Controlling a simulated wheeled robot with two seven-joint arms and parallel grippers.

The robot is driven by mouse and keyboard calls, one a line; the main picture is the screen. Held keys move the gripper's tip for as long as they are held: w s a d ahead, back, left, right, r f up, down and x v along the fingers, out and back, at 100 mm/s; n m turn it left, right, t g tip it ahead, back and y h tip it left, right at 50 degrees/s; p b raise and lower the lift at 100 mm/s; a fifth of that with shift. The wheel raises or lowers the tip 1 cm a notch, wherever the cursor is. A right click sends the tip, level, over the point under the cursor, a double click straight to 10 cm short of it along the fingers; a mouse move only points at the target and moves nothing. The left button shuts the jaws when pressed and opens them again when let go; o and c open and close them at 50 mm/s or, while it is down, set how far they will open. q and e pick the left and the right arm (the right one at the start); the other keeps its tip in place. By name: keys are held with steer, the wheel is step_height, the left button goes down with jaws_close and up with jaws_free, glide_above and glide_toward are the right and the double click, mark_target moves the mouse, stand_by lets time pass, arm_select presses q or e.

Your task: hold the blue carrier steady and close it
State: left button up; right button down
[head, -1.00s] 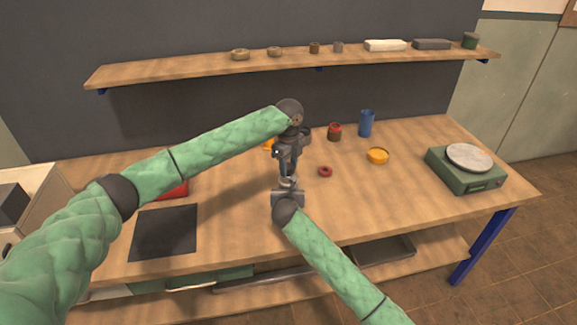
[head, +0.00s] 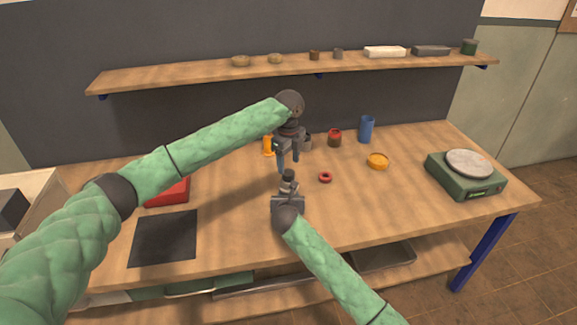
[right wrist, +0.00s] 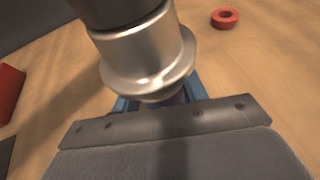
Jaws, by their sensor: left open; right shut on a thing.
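My right gripper (head: 288,197) is shut on an upright silver flanged piece with a dark top (head: 289,181) above the front middle of the table. In the right wrist view the silver flanged piece (right wrist: 145,55) fills the upper middle. Blue parts show below its rim; I cannot tell whether they are my fingers or a blue carrier body. My left gripper (head: 288,168) is open and empty, pointing down just above the dark top and apart from it. A blue cylinder (head: 367,129) stands upright at the back of the table.
A green scale (head: 466,175) is at right; a dark mat (head: 164,237) and red box (head: 168,192) at left. A shelf (head: 200,71) runs behind.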

arm_select(q)
steer(key=shift+r, duration=0.1)
steer(key=shift+c, duration=0.5)
steer(key=r, duration=0.1)
steer(key=w+r, duration=0.1)
steer(key=shift+a+r, duration=0.1)
steer(key=shift+r, duration=0.2)
steer(key=shift+s+r+n, duration=0.1)
steer(key=shift+r+n, duration=0.1)
steer(key=shift+n, duration=0.9)
steer(key=n, duration=0.3)
steer(key=shift+s+r+n, duration=0.15)
steer(key=shift+n, duration=0.25)
steer(key=n, duration=0.5)
steer(key=shift+s, duration=0.2)
steer(key=n, duration=0.4)
steer(key=shift+n, duration=0.3)
steer(key=n, duration=0.3)
steer(key=shift+n, duration=0.4)
